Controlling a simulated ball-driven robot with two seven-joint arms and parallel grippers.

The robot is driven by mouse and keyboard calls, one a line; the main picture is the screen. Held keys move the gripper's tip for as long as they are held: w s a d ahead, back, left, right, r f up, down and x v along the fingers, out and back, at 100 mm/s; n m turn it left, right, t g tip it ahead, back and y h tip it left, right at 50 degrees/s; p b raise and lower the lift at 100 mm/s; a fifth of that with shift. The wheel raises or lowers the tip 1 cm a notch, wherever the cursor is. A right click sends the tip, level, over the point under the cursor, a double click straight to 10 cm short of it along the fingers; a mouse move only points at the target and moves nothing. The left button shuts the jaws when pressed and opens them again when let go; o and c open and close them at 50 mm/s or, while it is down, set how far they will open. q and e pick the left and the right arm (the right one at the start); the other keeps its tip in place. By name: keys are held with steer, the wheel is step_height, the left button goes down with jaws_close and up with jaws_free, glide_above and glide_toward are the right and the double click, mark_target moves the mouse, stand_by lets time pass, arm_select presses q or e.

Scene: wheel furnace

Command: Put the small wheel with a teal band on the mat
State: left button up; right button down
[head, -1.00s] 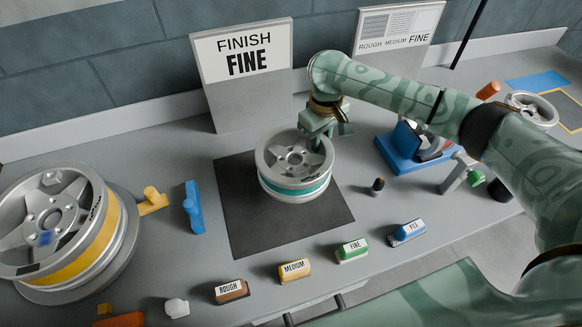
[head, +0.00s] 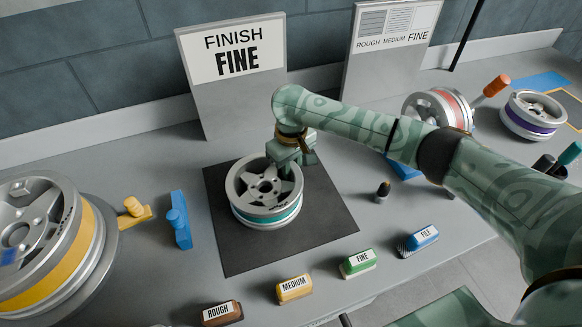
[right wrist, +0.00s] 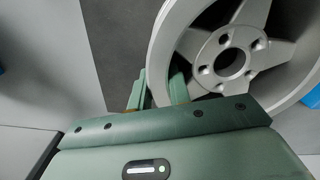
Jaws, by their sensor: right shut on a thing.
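The small wheel with a teal band (head: 270,216) is over the left-middle part of the dark mat (head: 325,222), face up and roughly level. I cannot tell whether its underside touches the mat. My right gripper (head: 289,169) is shut on the far right edge of the wheel's rim. In the right wrist view, the fingers (right wrist: 162,92) straddle the rim wall of the wheel (right wrist: 190,45), with its spokes and hub facing up. The fingertips are partly hidden behind the rim. My left gripper is out of view.
A large yellow-banded wheel (head: 75,255) stands at the left, beside a blue stand (head: 179,220). Labelled blocks, including FINE (head: 359,263), line the front. A red-banded wheel (head: 440,108) and a purple-banded wheel (head: 533,114) are at the back right. The FINISH FINE sign (head: 237,65) stands behind the mat.

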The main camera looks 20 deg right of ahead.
steer(key=c, duration=1.3)
jaws_free()
step_height(320, 180, up, 12)
steer(key=p, duration=0.6)
steer(key=shift+p, duration=0.35)
steer(key=shift+s, duration=0.1)
